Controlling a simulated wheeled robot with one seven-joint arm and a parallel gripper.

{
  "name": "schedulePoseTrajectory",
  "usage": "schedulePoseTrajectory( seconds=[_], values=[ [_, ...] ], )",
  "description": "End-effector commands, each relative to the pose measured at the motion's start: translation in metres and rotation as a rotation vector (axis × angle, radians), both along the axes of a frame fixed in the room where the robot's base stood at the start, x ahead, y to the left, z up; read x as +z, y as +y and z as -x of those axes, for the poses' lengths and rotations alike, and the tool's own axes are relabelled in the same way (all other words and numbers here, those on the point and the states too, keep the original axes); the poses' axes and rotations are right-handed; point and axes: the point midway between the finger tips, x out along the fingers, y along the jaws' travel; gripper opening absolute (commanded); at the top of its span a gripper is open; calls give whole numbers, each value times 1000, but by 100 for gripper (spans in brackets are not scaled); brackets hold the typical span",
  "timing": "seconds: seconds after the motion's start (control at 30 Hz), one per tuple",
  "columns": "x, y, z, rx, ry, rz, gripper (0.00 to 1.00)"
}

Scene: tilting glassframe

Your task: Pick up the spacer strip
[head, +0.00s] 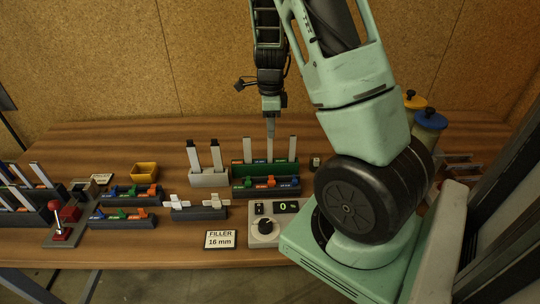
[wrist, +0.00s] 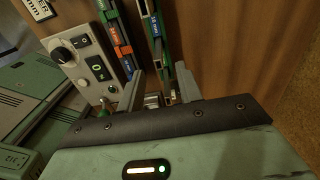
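Several pale upright strips stand in a green rack (head: 237,171) in the head view, one at its left (head: 247,150) and one at its right (head: 292,149). I cannot tell which is the spacer strip. My gripper (head: 270,130) points down over the middle of this rack, between those two strips. In the wrist view my gripper (wrist: 160,88) shows two separated fingers, with the green rack (wrist: 158,40) running up between and beyond them. Small parts show between the fingers, but whether they touch anything is unclear. The lower ends of the strips are hidden in the rack.
A dial box (head: 264,232) and a "FILLER 16 mm" card (head: 220,240) sit in front. A grey holder (head: 208,178) with two dark-tipped sticks stands left of the green rack. A yellow bin (head: 144,170) is farther left. Lidded jars (head: 430,122) stand behind my arm.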

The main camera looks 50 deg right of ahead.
Motion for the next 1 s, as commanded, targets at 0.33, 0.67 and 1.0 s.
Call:
schedulePoseTrajectory(
  seconds=[0.33, 0.67, 1.0],
  values=[
    [-30, 0, 1, 0, 2, -2, 35],
    [-72, 1, 1, 0, 1, -2, 35],
    [-73, 1, 1, 1, -1, 1, 10]
  ],
)
